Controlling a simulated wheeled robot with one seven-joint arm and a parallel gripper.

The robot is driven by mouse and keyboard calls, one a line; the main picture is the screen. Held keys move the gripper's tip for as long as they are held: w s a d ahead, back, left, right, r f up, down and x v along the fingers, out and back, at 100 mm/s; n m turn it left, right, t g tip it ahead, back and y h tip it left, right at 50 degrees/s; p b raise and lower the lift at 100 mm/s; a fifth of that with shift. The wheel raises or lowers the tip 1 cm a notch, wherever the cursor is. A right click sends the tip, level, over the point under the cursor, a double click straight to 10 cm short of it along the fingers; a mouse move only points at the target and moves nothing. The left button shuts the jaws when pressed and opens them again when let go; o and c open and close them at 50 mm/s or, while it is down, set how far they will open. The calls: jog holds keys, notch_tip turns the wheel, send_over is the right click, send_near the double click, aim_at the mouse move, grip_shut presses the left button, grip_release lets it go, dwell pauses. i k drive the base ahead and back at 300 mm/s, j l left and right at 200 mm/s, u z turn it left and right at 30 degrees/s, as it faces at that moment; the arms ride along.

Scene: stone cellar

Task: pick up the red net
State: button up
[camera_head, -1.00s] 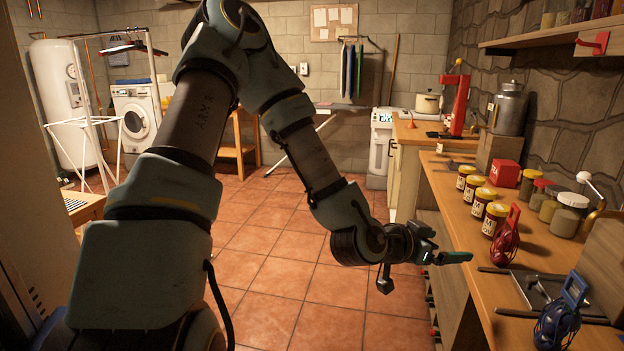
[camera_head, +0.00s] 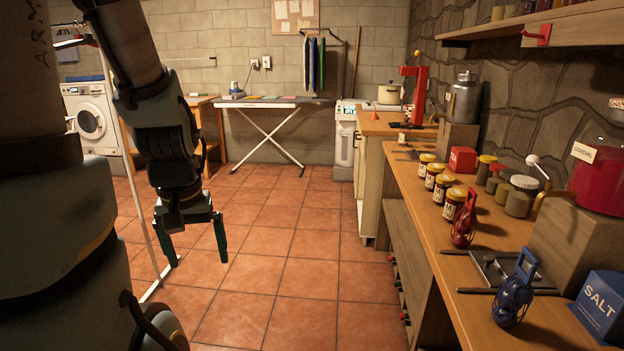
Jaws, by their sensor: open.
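The red net (camera_head: 465,222) stands on the wooden counter (camera_head: 408,183) at the right, just behind the metal sink-like plate and in front of the row of yellow-lidded jars. It looks like a small red mesh bag with a red upper part. My gripper (camera_head: 196,259) hangs at the left over the tiled floor, fingers pointing down, spread apart with nothing between them. It is well to the left of the counter and the red net, touching neither.
A blue net (camera_head: 514,293) with a blue tag stands nearer on the counter, beside a blue salt box (camera_head: 601,306). Several jars (camera_head: 440,188) line the counter behind the red net. A shelf (camera_head: 520,22) overhangs the right wall. The tiled floor (camera_head: 290,262) is clear in the middle.

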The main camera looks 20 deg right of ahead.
aim_at(467, 221)
jog(key=z, duration=1.05)
jog(key=i+j+z, duration=0.25)
jog(key=z, duration=0.15)
jog(key=i+j+z, duration=0.15)
jog(key=j+z, duration=0.2)
jog(key=i+j+z, duration=0.15)
jog(key=j+z, duration=0.25)
jog(key=i+j+z, duration=0.1)
jog(key=j+z, duration=0.3)
jog(key=i+j, duration=0.1)
jog(key=j, duration=0.4)
jog(key=i+j+z, duration=0.1)
jog(key=j, duration=0.4)
jog(key=i+j, duration=0.15)
jog(key=j, duration=0.35)
jog(key=i+j, duration=0.1)
jog(key=j, duration=0.4)
jog(key=i+j, duration=0.1)
jog(key=i+z, duration=0.05)
